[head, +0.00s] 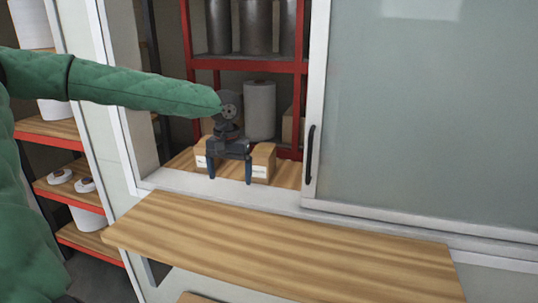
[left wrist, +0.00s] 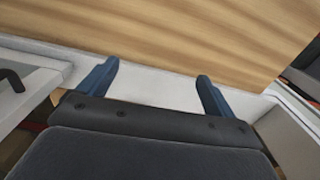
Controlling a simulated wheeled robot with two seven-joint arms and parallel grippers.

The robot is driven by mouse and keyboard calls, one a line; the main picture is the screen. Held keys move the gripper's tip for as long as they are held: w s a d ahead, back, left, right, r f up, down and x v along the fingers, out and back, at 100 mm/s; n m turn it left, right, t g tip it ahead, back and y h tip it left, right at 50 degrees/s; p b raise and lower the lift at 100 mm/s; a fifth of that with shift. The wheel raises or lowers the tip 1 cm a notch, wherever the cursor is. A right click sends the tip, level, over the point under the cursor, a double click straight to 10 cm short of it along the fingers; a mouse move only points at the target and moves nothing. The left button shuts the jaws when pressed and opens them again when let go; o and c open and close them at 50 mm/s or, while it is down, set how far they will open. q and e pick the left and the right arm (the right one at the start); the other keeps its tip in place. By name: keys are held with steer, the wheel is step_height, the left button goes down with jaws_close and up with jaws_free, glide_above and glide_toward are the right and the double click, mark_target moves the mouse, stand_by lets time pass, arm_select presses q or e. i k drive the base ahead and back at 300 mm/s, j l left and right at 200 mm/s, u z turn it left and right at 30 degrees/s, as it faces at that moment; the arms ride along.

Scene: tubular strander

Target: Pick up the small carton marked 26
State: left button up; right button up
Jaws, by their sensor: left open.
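Two small brown cartons stand on the wooden shelf behind the window opening in the head view. One carton (head: 201,158) is at the left, partly covered by my gripper. The other carton (head: 263,162) is at the right. Both have white labels too small to read, so I cannot tell which is marked 26. My left gripper (head: 230,179) is in front of and between them, fingers pointing down, open and empty. In the left wrist view its blue fingers (left wrist: 155,80) are apart over the white sill, with no carton between them. My right gripper is not in view.
A wooden counter (head: 285,245) runs in front of the white sill (head: 215,197) and is bare. A frosted sliding pane (head: 430,120) with a black handle (head: 309,154) closes the right side. A white roll (head: 259,110) and red racks (head: 245,64) stand behind the cartons.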

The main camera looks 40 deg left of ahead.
mark_target(264, 155)
steer(key=i+j, duration=0.2)
steer(key=i, duration=0.2)
steer(key=i+j, duration=0.2)
steer(key=i, duration=0.25)
